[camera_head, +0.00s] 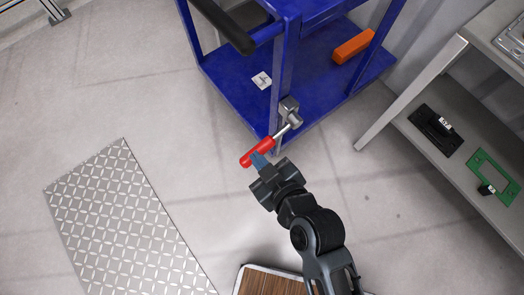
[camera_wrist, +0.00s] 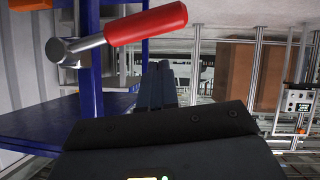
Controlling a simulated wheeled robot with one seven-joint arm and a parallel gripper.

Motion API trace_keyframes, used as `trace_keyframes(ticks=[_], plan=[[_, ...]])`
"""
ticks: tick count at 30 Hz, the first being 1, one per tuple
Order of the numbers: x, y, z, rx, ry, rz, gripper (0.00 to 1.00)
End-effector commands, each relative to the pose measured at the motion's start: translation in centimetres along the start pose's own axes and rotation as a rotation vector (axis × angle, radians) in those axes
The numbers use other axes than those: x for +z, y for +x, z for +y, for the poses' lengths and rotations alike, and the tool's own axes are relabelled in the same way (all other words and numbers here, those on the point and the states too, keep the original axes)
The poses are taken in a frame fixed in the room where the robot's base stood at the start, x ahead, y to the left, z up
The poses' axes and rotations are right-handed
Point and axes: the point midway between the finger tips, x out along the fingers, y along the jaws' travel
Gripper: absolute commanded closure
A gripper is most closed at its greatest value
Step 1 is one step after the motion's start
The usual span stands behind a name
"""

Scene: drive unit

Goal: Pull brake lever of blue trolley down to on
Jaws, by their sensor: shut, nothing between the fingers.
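The blue trolley (camera_head: 223,79) stands at the top middle of the head view, and its blue frame also shows in the wrist view (camera_wrist: 92,60). The brake lever (camera_head: 258,151) has a red grip and a metal rod that runs to a grey pivot block (camera_head: 289,108) on the trolley's near post. In the wrist view the lever's red grip (camera_wrist: 146,25) sticks out to the right, tilted slightly up. My gripper (camera_head: 260,161) is shut and empty, with its fingertips at the red grip. In the wrist view the fingers (camera_wrist: 158,80) are below the grip; I cannot tell whether they touch it.
A grey shelf unit (camera_head: 465,100) stands at right with a black part (camera_head: 435,130) and a green part (camera_head: 494,176). A patterned floor plate (camera_head: 125,225) lies at left. Floor left of the lever is clear.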

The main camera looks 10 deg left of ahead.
Motion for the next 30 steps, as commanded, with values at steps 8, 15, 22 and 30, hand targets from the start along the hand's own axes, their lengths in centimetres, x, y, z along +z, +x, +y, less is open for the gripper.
trace_keyframes(ticks=[8, 15, 22, 30], plan=[[-0.2, -6.1, -0.3, -0.001, 0.000, 0.001, 1.00], [-0.2, -9.3, -0.4, 0.000, 0.000, 0.001, 1.00], [-0.2, -10.1, -0.3, 0.001, 0.000, 0.002, 1.00], [-0.3, -10.1, -0.3, 0.001, 0.000, 0.003, 1.00]])
